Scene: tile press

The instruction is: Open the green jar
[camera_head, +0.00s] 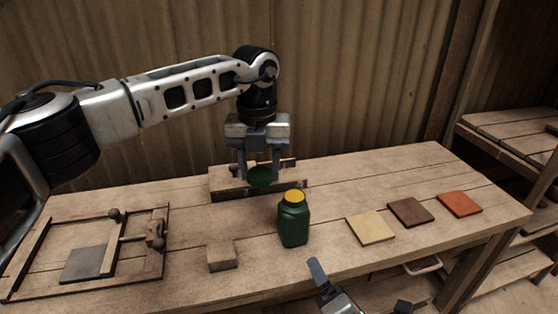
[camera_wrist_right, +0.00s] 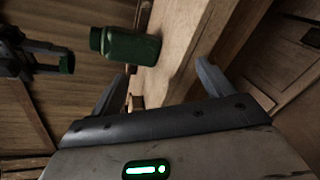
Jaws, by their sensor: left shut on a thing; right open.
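The green jar (camera_head: 293,224) stands upright near the middle of the table, its top showing yellow-orange. In the right wrist view the jar (camera_wrist_right: 131,45) appears on its side because of the camera's angle. My left gripper (camera_head: 260,170) is shut on a dark green round lid (camera_head: 260,178), held behind and left of the jar and apart from it. The lid also shows in the right wrist view (camera_wrist_right: 67,63). My right gripper (camera_head: 358,284) is open and empty at the table's front, short of the jar; both its fingers show in the right wrist view (camera_wrist_right: 158,85).
A wooden block (camera_head: 222,257) sits left of the jar. A wooden frame with a clamp (camera_head: 137,236) and a grey tile (camera_head: 85,265) lies far left. A low wooden rack (camera_head: 226,192) stands behind. Beige (camera_head: 370,228), brown (camera_head: 410,212) and orange (camera_head: 459,204) tiles lie right.

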